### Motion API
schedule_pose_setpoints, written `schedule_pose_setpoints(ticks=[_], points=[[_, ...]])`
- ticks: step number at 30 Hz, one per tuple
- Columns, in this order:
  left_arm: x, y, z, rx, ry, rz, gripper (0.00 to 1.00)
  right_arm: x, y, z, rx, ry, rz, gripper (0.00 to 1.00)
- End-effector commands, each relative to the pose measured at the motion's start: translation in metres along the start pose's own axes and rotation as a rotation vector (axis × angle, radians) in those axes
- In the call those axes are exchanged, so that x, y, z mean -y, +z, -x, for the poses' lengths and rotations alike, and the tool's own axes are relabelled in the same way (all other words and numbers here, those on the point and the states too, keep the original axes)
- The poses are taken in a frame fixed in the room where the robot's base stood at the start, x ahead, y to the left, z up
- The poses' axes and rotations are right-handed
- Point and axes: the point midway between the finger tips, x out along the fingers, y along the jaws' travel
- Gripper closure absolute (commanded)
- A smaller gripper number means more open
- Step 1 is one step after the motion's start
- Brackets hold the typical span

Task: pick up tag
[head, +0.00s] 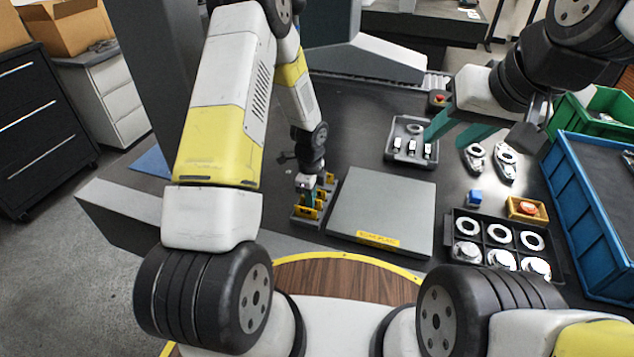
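Several small yellow pieces, which look like the tags (304,212), stand in a grey slotted rack (325,217) left of the flat grey plate. My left gripper (309,199) points down over this rack, its teal fingertips among the yellow pieces. The fingers are small and partly hidden, so I cannot tell whether they are open or hold a tag. My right gripper (455,132) is open, its two teal fingers spread and apparently empty, above the table near the grey tray.
A grey plate (385,205) with a yellow label lies mid-table. A grey tray (400,153) holds small parts. A black compartment tray (461,225) holds white rings and metal parts. Blue (585,190) and green (563,116) bins stand at right. A small yellow bin (542,212) sits nearby.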

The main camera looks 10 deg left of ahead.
Motion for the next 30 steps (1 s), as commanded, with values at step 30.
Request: schedule_pose_setpoints(ticks=[30], points=[[0.028, -0.087, 0.043, 0.000, -0.001, -0.006, 1.00, 0.000, 0.000, 0.000, 0.000, 0.000, 0.000, 0.60]])
